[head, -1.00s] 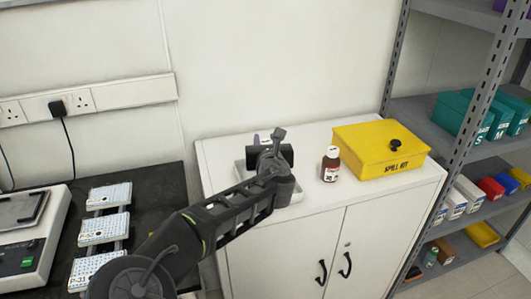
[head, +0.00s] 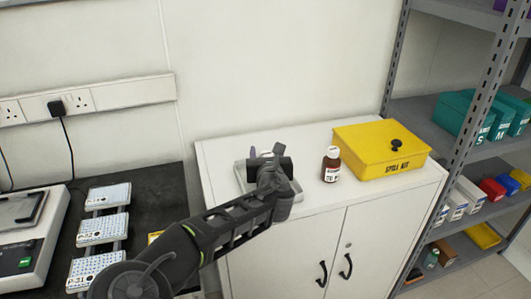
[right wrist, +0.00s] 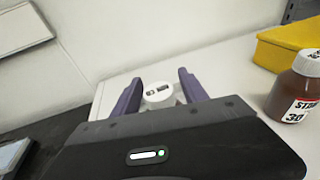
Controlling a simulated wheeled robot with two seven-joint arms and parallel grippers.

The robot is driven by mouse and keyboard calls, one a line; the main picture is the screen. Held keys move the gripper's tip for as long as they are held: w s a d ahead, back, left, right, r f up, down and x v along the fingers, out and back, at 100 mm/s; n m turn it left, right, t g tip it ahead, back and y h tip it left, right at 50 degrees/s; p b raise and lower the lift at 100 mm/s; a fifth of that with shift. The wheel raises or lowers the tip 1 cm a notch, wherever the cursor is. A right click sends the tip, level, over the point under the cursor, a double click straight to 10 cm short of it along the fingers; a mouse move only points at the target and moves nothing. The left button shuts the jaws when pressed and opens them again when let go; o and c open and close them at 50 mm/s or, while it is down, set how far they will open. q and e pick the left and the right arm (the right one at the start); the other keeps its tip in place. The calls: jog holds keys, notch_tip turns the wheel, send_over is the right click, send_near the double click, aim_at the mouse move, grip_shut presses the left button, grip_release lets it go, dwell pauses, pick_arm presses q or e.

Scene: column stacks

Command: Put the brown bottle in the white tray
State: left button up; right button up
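The brown bottle (head: 331,164), with a white cap and white label, stands upright on the white cabinet. It also shows at the right edge of the right wrist view (right wrist: 296,88), clear of the gripper. The white tray (head: 240,176) lies on the cabinet left of the bottle, partly hidden by my right gripper (head: 268,165), which is over it. In the right wrist view the gripper's purple fingers (right wrist: 160,90) stand apart. A round white thing with dark marks (right wrist: 158,92) shows between them; I cannot tell whether they touch it. My left gripper is not in view.
A yellow spill kit box (head: 380,150) stands right behind the bottle. The cabinet top (head: 315,203) is clear in front of the bottle. A grey shelf rack (head: 470,150) stands at the right. A dark bench with white racks (head: 104,229) is at the left.

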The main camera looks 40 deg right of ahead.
jog(key=shift+r, duration=0.1)
jog(key=shift+r, duration=0.1)
jog(key=shift+s+a, duration=0.15)
jog(key=shift+s, duration=0.15)
jog(key=b+v, duration=0.6)
jog(key=v, duration=0.5)
jog(key=shift+b, duration=0.35)
jog(key=shift+s+a+r, duration=0.1)
